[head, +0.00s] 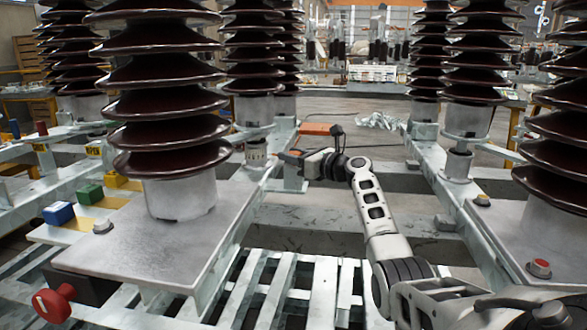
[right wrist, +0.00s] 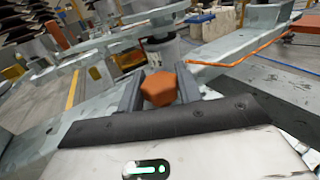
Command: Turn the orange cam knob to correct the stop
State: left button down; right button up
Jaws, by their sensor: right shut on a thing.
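The orange cam knob (right wrist: 158,88) sits between the two dark fingers of my right gripper (right wrist: 159,76) in the right wrist view. The fingers lie against opposite sides of it, and its faceted face shows. In the head view my right gripper (head: 297,157) is at a grey steel frame post near the middle, with my arm reaching in from the lower right. The knob is mostly hidden there. The stop that the knob acts on cannot be made out. My left gripper is not in view.
Tall brown ribbed insulators (head: 165,95) stand on steel frames left and right. A red knob (head: 52,303) is at the lower left. Blue (head: 58,213) and green (head: 89,194) blocks are on the left frame. An orange box (head: 316,128) lies behind my gripper.

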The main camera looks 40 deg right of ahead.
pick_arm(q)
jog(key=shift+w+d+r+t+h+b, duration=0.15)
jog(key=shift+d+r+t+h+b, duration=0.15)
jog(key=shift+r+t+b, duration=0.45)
pick_arm(e)
jog(key=shift+f+n+g+y, duration=0.1)
jog(key=shift+n+g+y, duration=0.5)
jog(key=shift+n+y, duration=0.9)
jog(key=shift+y, duration=0.4)
jog(key=shift+a, duration=0.1)
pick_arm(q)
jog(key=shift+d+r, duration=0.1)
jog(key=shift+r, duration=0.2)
pick_arm(e)
jog(key=o, duration=1)
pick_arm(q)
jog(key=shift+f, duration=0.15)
pick_arm(e)
jog(key=shift+s, duration=0.1)
